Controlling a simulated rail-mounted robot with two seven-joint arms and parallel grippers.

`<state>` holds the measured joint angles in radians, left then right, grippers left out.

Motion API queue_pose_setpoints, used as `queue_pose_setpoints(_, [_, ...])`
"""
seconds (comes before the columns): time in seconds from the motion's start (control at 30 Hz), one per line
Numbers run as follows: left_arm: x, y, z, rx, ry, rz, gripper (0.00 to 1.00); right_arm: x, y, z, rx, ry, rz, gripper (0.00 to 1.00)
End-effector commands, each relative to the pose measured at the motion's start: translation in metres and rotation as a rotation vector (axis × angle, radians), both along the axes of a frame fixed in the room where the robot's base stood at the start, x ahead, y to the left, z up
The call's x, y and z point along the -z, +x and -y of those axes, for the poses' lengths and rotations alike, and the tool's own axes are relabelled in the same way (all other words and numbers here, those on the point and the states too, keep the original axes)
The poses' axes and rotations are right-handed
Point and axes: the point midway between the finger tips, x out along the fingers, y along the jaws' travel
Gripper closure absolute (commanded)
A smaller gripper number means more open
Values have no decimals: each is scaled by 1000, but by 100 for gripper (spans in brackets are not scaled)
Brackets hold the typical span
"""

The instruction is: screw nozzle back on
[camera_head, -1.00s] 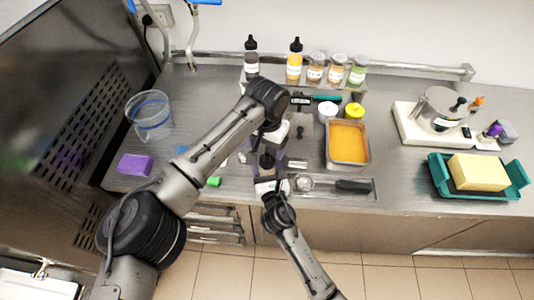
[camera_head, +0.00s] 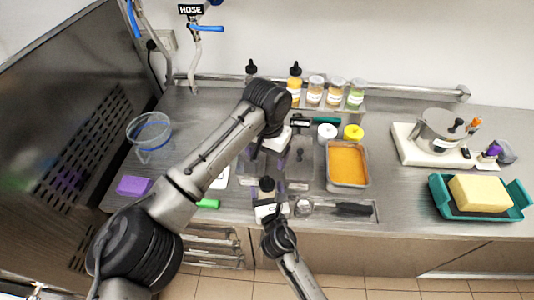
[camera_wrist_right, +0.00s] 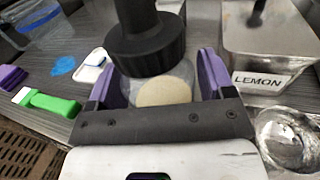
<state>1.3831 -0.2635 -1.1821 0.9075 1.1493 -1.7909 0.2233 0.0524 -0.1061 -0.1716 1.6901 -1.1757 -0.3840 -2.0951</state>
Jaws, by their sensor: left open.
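A bottle (camera_wrist_right: 160,88) with a cream label stands between the purple fingers of my right gripper (camera_wrist_right: 160,85), which is shut on it. A black ribbed nozzle (camera_wrist_right: 150,50) sits on top of the bottle, its tip cut off by the picture edge. In the head view the black nozzle (camera_head: 266,184) shows above my right gripper (camera_head: 270,200) near the counter's front edge. My left gripper (camera_head: 268,158) is open, just behind and above the nozzle, partly hidden by its own wrist. It is not visible in the right wrist view. Whether the nozzle is tight cannot be told.
A metal tin labelled LEMON (camera_wrist_right: 268,50) and a metal scoop (camera_wrist_right: 285,138) are close on the right. An orange-filled tray (camera_head: 347,163) lies beyond. A green clip (camera_wrist_right: 46,102) and purple sponge (camera_head: 134,185) are on the left. Bottles and jars (camera_head: 336,93) line the back.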

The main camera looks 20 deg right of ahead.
Motion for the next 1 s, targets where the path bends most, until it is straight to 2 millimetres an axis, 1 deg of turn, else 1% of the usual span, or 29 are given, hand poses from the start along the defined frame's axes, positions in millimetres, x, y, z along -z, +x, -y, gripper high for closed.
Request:
queue_pose_setpoints(0.03, [0, 0, 0, 0, 0, 0, 24, 0, 0, 0, 0, 0, 0, 20])
queue_pose_setpoints(0.13, [0, 0, 0, 0, 0, 0, 24, 0, 0, 0, 0, 0, 0, 11])
queue_pose_setpoints(0.37, [0, 0, 0, 0, 0, 0, 24, 0, -1, 0, 0, 0, 0, 11])
queue_pose_setpoints(0.47, [0, 0, 0, 0, 0, 0, 24, 0, -6, -1, -1, -1, -1, 11])
queue_pose_setpoints(0.57, [-1, 0, 0, 0, 0, 0, 24, 1, -18, -3, -1, -2, -1, 11])
queue_pose_setpoints(0.8, [-2, 0, 0, 0, 0, 0, 24, 1, -65, -11, 0, 1, -3, 11])
queue_pose_setpoints(1.0, [-1, 0, 0, 0, 0, 0, 24, 2, -101, -18, -1, -1, -2, 11])
